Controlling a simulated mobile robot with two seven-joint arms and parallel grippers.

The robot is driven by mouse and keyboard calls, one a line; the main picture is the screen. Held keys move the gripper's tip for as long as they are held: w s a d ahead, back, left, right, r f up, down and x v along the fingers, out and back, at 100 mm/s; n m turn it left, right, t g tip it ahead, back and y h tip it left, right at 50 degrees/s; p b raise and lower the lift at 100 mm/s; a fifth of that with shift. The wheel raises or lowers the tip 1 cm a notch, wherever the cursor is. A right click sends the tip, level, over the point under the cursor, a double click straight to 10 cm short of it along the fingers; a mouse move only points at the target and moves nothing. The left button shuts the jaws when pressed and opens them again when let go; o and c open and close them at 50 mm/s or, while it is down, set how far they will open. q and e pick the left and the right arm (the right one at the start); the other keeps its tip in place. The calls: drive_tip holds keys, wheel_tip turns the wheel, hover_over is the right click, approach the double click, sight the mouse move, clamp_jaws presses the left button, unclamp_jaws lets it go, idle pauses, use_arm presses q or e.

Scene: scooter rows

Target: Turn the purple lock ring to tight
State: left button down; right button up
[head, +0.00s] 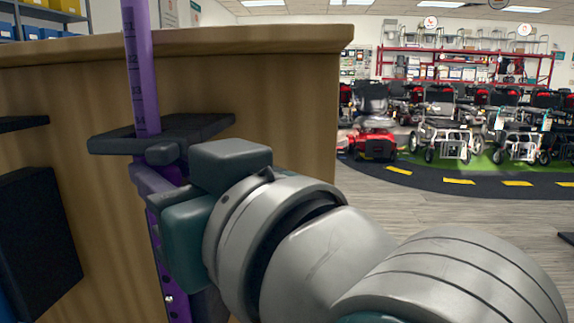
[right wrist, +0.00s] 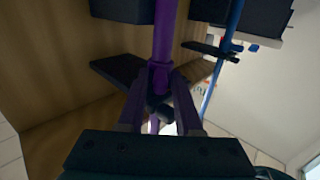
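A purple tube (head: 138,70) with scale marks stands upright, slightly tilted, through a dark bracket (head: 205,124) beside a wooden panel. Below it a purple post with holes (head: 178,302) shows behind my gripper. In the right wrist view the tube (right wrist: 166,30) widens into a purple collar (right wrist: 160,77), likely the lock ring. My right gripper (right wrist: 160,82) has one finger on each side of this collar. I cannot tell whether the fingers touch it. In the head view my right gripper (head: 160,172) is just under the bracket and hides the ring. My left gripper is out of view.
The wooden panel (head: 270,100) stands close behind the tube. A black block (head: 35,240) is at the left. In the right wrist view a blue pole (right wrist: 222,60) stands to the right. Scooters (head: 440,125) stand far right beyond open floor (head: 430,210).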

clamp_jaws()
drive_tip(key=shift+d+f, duration=0.1)
drive_tip(key=shift+s, duration=0.1)
drive_tip(key=shift+s+m+t+h+p, duration=0.15)
drive_tip(key=shift+m+t+h+p, duration=0.45)
drive_tip(key=shift+p, duration=0.35)
drive_tip(key=shift+a+h, duration=0.2)
drive_tip(key=shift+h, duration=0.1)
drive_tip(key=shift+f, duration=0.1)
